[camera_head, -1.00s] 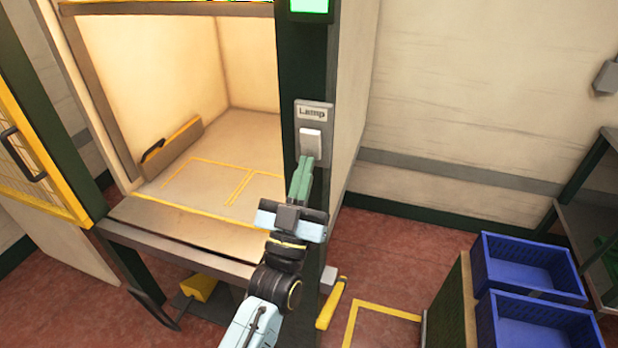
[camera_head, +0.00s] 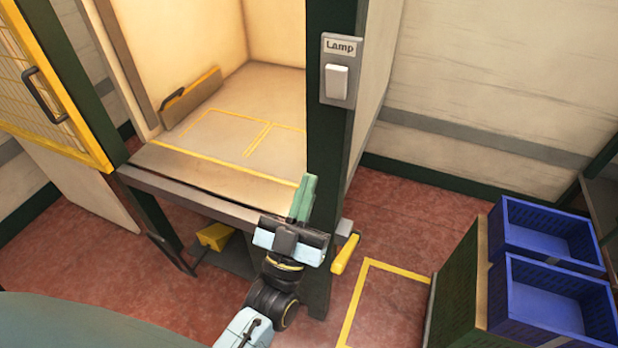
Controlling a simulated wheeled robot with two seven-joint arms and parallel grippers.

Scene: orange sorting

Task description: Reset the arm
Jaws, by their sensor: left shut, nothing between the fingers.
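My left gripper (camera_head: 304,196) is in the lower middle of the head view, its green fingers closed together and empty, pointing up. It is in front of the dark green post of the booth, below the lamp switch (camera_head: 337,82) and apart from it. The switch is a white rocker on a grey plate marked "Lamp". My left arm comes in from the bottom edge. My right gripper is not in view.
The lit booth (camera_head: 225,115) has yellow lines on its floor and a low board (camera_head: 191,98) inside. A yellow handle (camera_head: 345,254) sticks out beside the post. Two blue crates (camera_head: 548,233) stand at right. A yellow-framed mesh door (camera_head: 48,85) is at left.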

